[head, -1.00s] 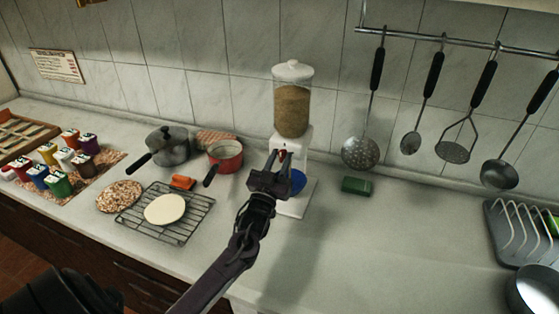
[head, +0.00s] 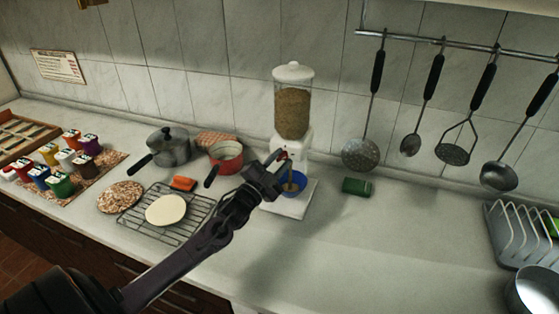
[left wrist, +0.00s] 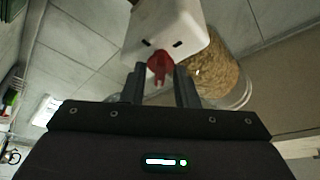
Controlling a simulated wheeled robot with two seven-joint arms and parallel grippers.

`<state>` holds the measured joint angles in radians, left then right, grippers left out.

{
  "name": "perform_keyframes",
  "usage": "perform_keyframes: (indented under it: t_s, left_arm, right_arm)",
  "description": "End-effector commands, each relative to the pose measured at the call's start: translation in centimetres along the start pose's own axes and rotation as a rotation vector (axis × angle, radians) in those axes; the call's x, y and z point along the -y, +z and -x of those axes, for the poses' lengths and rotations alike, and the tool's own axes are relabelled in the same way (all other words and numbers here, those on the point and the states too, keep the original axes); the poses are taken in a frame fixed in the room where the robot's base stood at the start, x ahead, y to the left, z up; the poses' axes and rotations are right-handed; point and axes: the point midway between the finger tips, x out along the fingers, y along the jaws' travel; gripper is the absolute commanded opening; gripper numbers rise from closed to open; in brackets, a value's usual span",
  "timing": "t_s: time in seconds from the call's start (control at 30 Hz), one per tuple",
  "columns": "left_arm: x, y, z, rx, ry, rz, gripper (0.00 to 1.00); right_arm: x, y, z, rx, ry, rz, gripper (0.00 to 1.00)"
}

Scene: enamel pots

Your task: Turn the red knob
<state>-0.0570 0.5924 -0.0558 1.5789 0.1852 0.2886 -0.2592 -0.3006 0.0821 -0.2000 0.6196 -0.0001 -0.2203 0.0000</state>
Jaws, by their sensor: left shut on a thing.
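The red knob (left wrist: 159,66) is on the front of the white dispenser (head: 293,203) and sits between the fingertips of my left gripper (left wrist: 160,83) in the left wrist view. In the head view my left gripper (head: 279,165) is at the dispenser's front, shut on the knob, which is mostly hidden there. The clear hopper (head: 292,108) above holds brown grain. A blue bowl (head: 299,189) stands on the dispenser's base under the spout, with brown grain showing at it. My right gripper is not in view.
A red pot (head: 229,166), a dark lidded pot (head: 172,152) and a wire rack (head: 153,224) with a pale disc are left of the dispenser. A green block (head: 356,187) lies to its right. Utensils hang on the wall rail.

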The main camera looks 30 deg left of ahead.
Motion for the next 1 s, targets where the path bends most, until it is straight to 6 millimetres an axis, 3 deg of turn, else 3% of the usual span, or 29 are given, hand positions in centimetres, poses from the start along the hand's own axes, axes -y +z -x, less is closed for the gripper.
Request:
perform_keyframes:
  t_s: [0.5,1.0]
  left_arm:
    - [0.1,-0.1,0.0,0.0,0.182,-0.433,0.04]
    - [0.0,-0.1,0.0,-0.001,0.271,-0.644,0.04]
  right_arm:
    - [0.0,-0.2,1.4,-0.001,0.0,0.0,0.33]
    - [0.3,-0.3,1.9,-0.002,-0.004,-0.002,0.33]
